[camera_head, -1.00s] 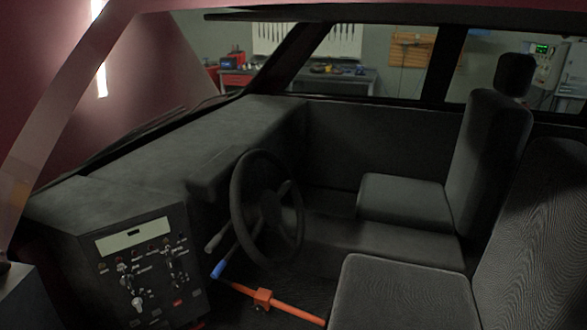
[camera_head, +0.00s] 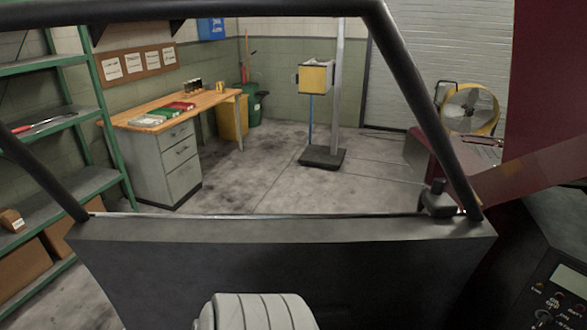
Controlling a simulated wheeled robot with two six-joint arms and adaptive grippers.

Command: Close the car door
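The car door (camera_head: 280,262) fills the lower middle of the head view, its dark inner panel facing me. Its black window frame (camera_head: 408,85) rises above the panel, and the room shows through the opening. The door stands out from the car body, with its right end near the dark red body and the dashboard (camera_head: 555,285). A dark side mirror (camera_head: 437,200) sits at its right end. A pale ribbed rounded part at the bottom centre covers some of the panel; I cannot tell what it is. Neither gripper shows.
Beyond the door are a wooden-topped workbench (camera_head: 175,108) with drawers, green shelving (camera_head: 90,100) at left, a scale-like stand (camera_head: 322,157) and a yellow fan (camera_head: 470,108). A red car body part (camera_head: 545,165) is at right. The floor (camera_head: 255,165) between is mostly clear.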

